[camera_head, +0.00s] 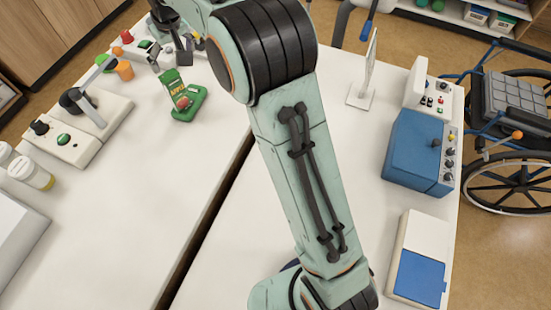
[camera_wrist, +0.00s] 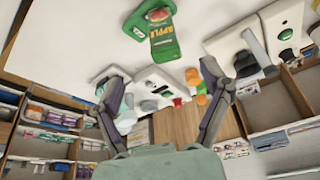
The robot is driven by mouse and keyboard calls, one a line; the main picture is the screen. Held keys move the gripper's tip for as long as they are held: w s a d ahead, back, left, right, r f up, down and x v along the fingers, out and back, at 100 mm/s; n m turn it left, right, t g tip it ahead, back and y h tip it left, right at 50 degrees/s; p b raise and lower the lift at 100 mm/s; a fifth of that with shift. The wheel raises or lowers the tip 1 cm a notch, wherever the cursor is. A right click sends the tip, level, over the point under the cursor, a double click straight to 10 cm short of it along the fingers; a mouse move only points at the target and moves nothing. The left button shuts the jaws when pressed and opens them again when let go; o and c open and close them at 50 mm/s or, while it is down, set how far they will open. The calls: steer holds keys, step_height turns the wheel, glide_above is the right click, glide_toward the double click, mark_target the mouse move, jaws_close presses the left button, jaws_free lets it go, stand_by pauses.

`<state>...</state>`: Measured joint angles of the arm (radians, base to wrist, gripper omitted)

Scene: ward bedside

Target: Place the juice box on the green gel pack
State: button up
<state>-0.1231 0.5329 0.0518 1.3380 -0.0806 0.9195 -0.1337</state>
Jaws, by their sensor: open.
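The juice box (camera_head: 178,88) is green with an apple picture and rests on the green gel pack (camera_head: 190,113), on the table's left half. In the wrist view the juice box (camera_wrist: 164,44), lettered APPLE, also overlaps the gel pack (camera_wrist: 133,28). My gripper (camera_wrist: 160,72) is open, with nothing between its fingers. In the head view my gripper (camera_head: 172,33) is beyond the juice box, apart from it, and partly hidden by my arm.
A white device with a green button (camera_head: 62,138) and pill bottles (camera_head: 35,175) stand at the left. A blue box device (camera_head: 420,150) stands at the right. The table's middle left is clear.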

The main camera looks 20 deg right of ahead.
steer(key=s+d+r+m+g, duration=0.1)
steer(key=s+d+r, duration=0.15)
steer(key=s, duration=0.65)
steer(key=s+d+r+m+g, duration=0.1)
steer(key=s+d, duration=0.2)
steer(key=s, duration=0.7)
steer(key=s+d+f+g, duration=0.1)
steer(key=s+f, duration=0.1)
steer(key=s, duration=0.7)
steer(key=s+d+f+m+g, duration=0.1)
steer(key=s+f, duration=0.2)
steer(key=s, duration=0.6)
steer(key=shift+d+f+h, duration=0.2)
steer(key=shift+d+h, duration=0.15)
steer(key=shift+h, duration=0.05)
